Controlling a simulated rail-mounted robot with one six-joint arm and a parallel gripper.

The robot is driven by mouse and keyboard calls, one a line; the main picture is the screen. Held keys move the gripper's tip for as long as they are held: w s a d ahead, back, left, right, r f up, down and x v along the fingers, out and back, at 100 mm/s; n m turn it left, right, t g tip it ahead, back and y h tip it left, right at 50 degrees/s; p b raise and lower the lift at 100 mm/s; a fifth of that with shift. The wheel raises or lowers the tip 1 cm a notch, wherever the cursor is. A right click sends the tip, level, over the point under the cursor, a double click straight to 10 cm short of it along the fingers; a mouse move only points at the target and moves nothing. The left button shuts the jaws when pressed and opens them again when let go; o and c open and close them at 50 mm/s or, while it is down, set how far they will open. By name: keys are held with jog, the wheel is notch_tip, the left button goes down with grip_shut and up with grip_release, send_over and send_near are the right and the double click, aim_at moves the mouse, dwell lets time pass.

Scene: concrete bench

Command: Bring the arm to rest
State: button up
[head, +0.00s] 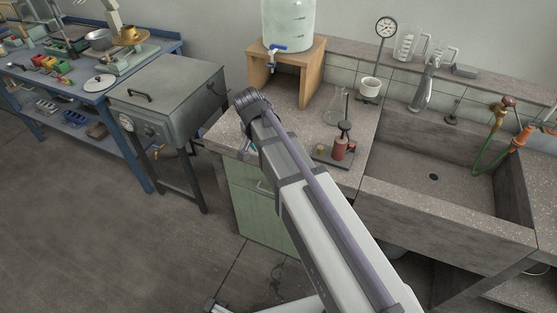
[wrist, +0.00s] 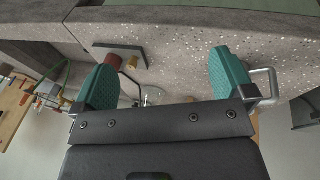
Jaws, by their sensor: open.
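My gripper (wrist: 165,68) shows in the wrist view as two teal fingers spread wide, with nothing held between them. Behind the gap is the speckled concrete bench (wrist: 175,42). In the head view my arm reaches forward to the left end of the concrete bench (head: 300,122). The gripper there is almost wholly hidden behind the arm's end. A small stand with a red cylinder (head: 339,150) sits on the bench just right of the arm. It also shows in the wrist view near the left finger, upside down (wrist: 116,61).
A glass flask (head: 338,106), a white cup (head: 370,87) and a wooden stand (head: 310,62) with a water container (head: 288,25) stand behind. A stone sink (head: 450,175) lies right. A grey metal box (head: 170,95) and blue table (head: 120,72) stand left. Open floor lies front left.

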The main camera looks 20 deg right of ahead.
jog(key=s+d+n+y, duration=0.1)
jog(key=s+n+y, duration=0.2)
jog(key=s+n, duration=0.4)
jog(key=s+f, duration=0.1)
jog(key=s, duration=0.5)
jog(key=shift+y, duration=0.4)
jog(key=shift+d, duration=0.1)
